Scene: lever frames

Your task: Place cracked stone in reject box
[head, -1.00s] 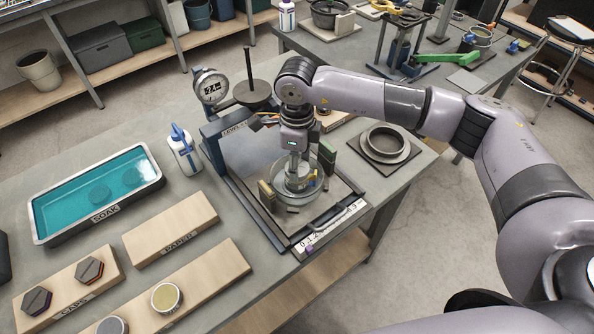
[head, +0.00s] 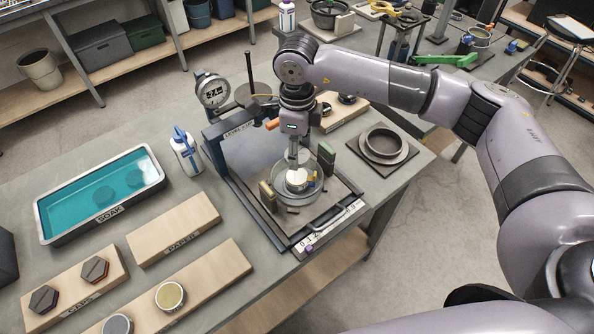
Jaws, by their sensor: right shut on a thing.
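My right gripper (head: 297,166) points down over the clear round dish (head: 279,196) in the lever frame (head: 228,172). It is shut on a pale round piece (head: 296,178), which shows just below the fingers, inside or just above the dish. I cannot see a crack in it or tell whether it touches the dish floor. No box with a readable reject label shows. My left gripper is not in view.
A dial gauge (head: 212,91) and a white bottle (head: 186,152) stand left of the frame. A ring on a plate (head: 383,146) lies to its right. Wooden boards (head: 172,230) with caps and round pieces lie at the front left. A dark container (head: 6,258) shows at the left edge.

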